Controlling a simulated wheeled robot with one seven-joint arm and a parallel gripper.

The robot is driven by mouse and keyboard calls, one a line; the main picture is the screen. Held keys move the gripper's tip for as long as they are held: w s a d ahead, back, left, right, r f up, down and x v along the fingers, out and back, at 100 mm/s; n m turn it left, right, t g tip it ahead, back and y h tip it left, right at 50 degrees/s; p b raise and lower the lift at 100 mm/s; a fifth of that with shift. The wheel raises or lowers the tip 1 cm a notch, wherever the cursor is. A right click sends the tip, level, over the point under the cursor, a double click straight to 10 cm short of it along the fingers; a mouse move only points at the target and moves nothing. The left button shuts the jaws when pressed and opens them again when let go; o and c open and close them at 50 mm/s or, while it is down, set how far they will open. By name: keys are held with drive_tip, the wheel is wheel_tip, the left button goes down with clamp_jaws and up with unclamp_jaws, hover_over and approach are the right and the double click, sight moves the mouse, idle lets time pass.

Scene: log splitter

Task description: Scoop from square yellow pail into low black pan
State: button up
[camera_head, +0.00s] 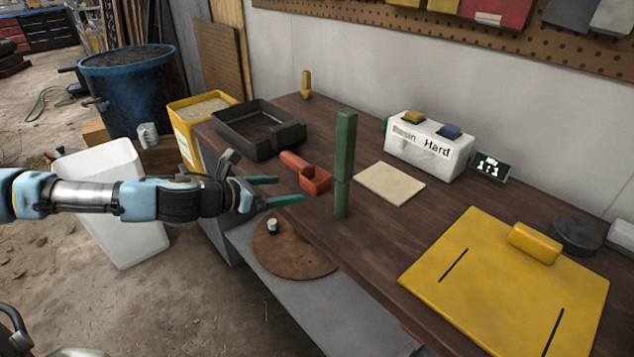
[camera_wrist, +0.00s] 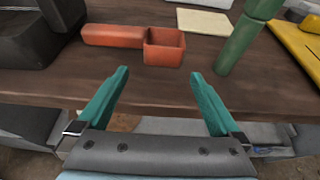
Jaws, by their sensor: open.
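The red scoop (camera_head: 314,180) lies on the brown workbench, its square cup towards the front edge and its handle pointing back left. It also shows in the wrist view (camera_wrist: 162,46), ahead of the fingers. The square yellow pail (camera_head: 182,130), filled with pale grainy material, stands at the bench's left end. The low black pan (camera_head: 255,148) sits on the bench between the pail and the scoop; it looks empty. My gripper (camera_head: 284,190) is open and empty at the bench's front edge, with green fingers, short of the scoop. It also shows in the wrist view (camera_wrist: 160,85).
A green post (camera_head: 344,165) stands upright right of the scoop. A beige square (camera_head: 389,184) lies flat behind it. A white box (camera_head: 427,150), a small display (camera_head: 490,167) and a yellow board (camera_head: 500,280) are farther right. A white bin (camera_head: 110,200) stands on the floor at left.

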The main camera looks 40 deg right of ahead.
sight(307, 187)
drive_tip(key=shift+s+d+f, duration=0.1)
drive_tip(key=shift+d+f, duration=0.1)
drive_tip(key=shift+d, duration=0.25)
drive_tip(key=p+x, duration=0.2)
drive_tip(key=x, duration=0.2)
drive_tip(key=shift+s+p, duration=0.2)
drive_tip(key=shift+p, duration=0.15)
drive_tip(key=shift+d+f, duration=0.3)
drive_tip(key=shift+d, duration=0.2)
drive_tip(key=c, duration=1.3)
drive_tip(key=shift+c, duration=0.2)
drive_tip(key=shift+r, duration=0.15)
